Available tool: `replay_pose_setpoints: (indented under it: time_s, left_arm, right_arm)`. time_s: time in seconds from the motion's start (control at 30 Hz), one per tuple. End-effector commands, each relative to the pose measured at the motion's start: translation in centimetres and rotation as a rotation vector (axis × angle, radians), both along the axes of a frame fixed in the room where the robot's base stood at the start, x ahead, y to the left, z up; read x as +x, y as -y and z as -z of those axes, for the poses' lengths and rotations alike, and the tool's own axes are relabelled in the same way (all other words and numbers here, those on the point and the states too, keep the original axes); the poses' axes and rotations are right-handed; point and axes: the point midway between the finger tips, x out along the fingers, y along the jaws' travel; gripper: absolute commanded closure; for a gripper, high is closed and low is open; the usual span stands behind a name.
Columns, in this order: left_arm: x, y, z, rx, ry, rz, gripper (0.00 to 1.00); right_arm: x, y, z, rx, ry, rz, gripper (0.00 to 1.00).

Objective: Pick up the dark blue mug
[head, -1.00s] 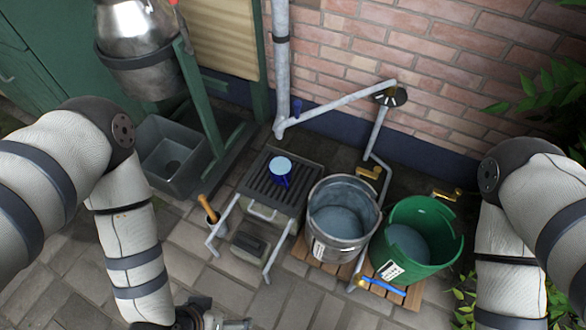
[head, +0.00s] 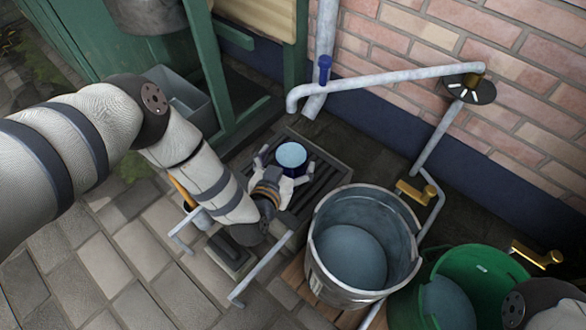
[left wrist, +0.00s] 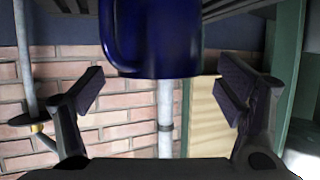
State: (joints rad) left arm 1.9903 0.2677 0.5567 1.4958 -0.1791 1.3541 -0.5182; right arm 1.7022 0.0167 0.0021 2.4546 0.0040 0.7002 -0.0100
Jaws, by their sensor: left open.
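The dark blue mug (head: 291,156) stands upright on the dark slatted grate (head: 327,180), its round top pale blue. My left gripper (head: 284,168) is open, with its fingers on either side of the mug in the head view. In the left wrist view, the mug (left wrist: 150,42) fills the top middle, ahead of the two spread fingers (left wrist: 160,88). Clear gaps show between it and both fingers. The mug's lower part is hidden behind the gripper in the head view. My right gripper is out of view.
A grey metal bucket (head: 318,245) stands just right of the grate, with a green bucket (head: 400,300) beyond it. A pale pipe (head: 400,79) runs along the brick wall behind. A grey basin (head: 190,98) and green frame (head: 210,75) stand to the left.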

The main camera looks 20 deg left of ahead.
Motion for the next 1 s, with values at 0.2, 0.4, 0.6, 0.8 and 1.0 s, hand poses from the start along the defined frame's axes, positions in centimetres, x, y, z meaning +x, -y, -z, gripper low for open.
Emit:
replay_pose_setpoints:
  time_s: [0.2,0.4,0.6,0.8,1.0]
  left_arm:
    - [2.0,-0.1,1.1,0.0,-0.002,0.0,0.14]
    - [2.0,-0.1,0.9,0.0,-0.002,0.0,0.25]
    - [1.9,-0.1,0.9,0.0,-0.003,0.0,0.7]
    - [2.0,-0.1,0.9,-0.001,-0.001,0.0,0.88]
    - [2.0,0.0,-0.3,-0.001,0.001,0.001,0.88]
  right_arm:
    - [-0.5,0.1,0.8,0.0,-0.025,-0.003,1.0]
    - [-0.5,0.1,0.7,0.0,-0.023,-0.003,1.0]
    - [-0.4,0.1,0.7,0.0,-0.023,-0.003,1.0]
    - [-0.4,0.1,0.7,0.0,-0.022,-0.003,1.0]
    - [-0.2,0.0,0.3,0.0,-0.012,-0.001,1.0]
